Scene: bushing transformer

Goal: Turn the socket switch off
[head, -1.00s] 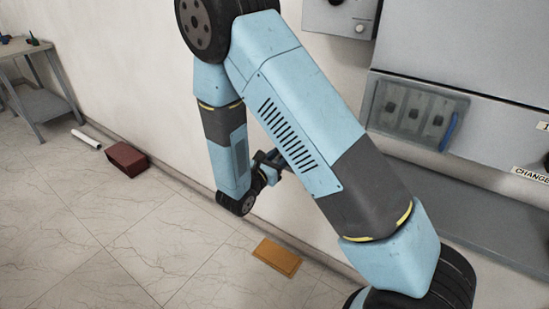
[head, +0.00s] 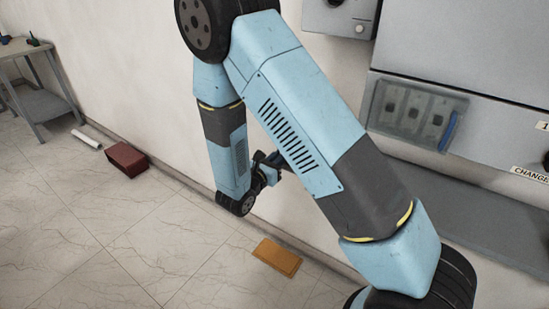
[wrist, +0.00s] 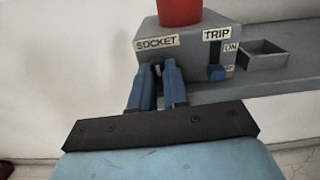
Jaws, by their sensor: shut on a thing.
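In the wrist view, a grey box carries a SOCKET label (wrist: 157,42) and a TRIP label (wrist: 216,34). My gripper (wrist: 159,70) has its two blue fingers just under the SOCKET label, close together and shut on the socket switch. The fingers hide most of that switch, so its position cannot be read. The blue trip switch (wrist: 216,72) is right of the fingers, apart from them, near an ON label (wrist: 231,48). In the head view, my gripper (head: 277,160) is small near the wall and partly hidden behind my arm.
A red cylinder (wrist: 180,11) stands on top of the box, and an open grey tray (wrist: 263,55) lies to its right. In the head view, a grey cabinet (head: 470,55) is at right. An orange board (head: 277,257) and a dark red box (head: 126,158) lie on the floor.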

